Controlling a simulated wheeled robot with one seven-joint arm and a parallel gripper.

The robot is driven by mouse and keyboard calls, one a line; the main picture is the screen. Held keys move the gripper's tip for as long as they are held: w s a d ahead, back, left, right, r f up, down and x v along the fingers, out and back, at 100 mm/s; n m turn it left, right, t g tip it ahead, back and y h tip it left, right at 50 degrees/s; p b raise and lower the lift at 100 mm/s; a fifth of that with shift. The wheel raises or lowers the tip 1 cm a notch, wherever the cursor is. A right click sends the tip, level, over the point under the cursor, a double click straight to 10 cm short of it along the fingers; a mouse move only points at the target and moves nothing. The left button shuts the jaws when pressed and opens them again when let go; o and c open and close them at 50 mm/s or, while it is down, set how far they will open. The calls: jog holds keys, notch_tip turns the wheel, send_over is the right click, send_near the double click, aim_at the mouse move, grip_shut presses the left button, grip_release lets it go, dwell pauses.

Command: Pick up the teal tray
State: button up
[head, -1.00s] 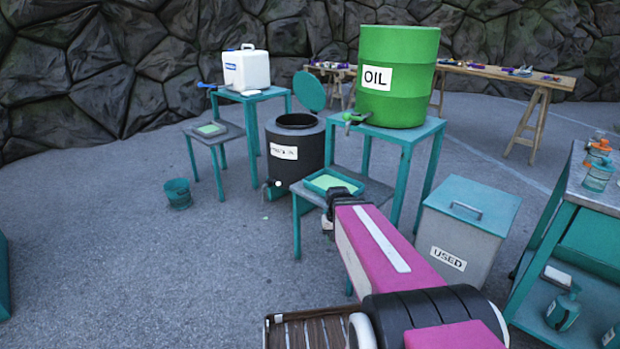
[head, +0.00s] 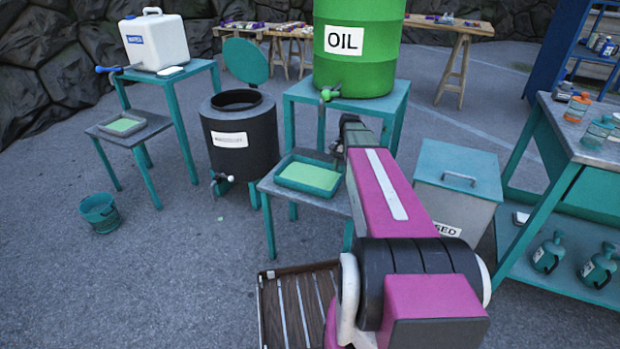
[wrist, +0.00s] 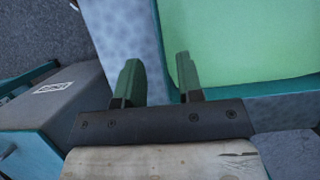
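The teal tray (head: 304,191), with a light green inside, lies on a small grey-topped teal table (head: 333,206) in front of the oil barrel. In the wrist view the tray (wrist: 272,102) fills the upper right. My gripper (wrist: 158,82) is open, with two green fingers apart and nothing held between them. The right finger overlaps the tray's near left edge in that view; the left finger is over the speckled tabletop. I cannot tell whether either finger touches. In the head view my arm hides the gripper's fingertips, just right of the tray.
The green oil barrel (head: 356,70) stands on a taller table behind. A black drum (head: 240,150) is left of the tray. A grey bin with a teal lid (head: 458,168) stands right of my arm.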

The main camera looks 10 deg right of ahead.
aim_at(339, 179)
jog(key=shift+x, duration=2.85)
jog(key=shift+d, duration=0.1)
grip_shut()
